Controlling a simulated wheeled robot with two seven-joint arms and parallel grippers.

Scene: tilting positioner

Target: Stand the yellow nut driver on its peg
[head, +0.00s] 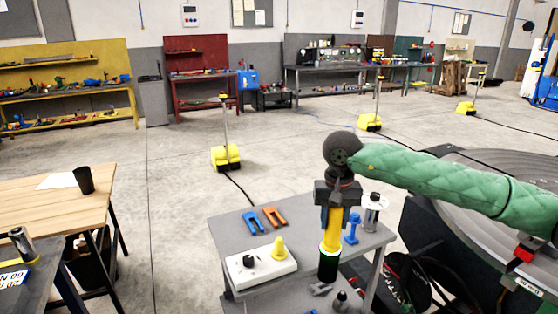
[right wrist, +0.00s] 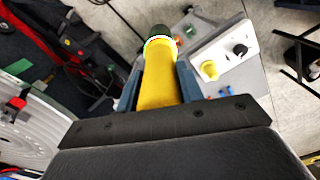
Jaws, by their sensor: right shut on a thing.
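My right gripper (head: 336,212) is shut on the yellow nut driver (head: 332,233). The driver hangs almost upright, with a pale ring and a dark end pointing down in the head view. In the right wrist view the yellow handle (right wrist: 160,82) lies between the two blue-grey fingers. A white block (head: 262,270) on the grey cart carries a yellow peg (head: 279,250) and a black peg (head: 250,262). In the head view the driver is to the right of this block, apart from it. The block also shows in the right wrist view (right wrist: 222,50). My left gripper is not in view.
The grey cart (head: 228,222) also holds a blue clamp-like piece (head: 253,222), an orange one (head: 274,217), a standing blue piece (head: 352,228) and a metal can (head: 373,212). A large round metal plate (head: 500,165) stands at right. A wooden table (head: 45,205) is at left.

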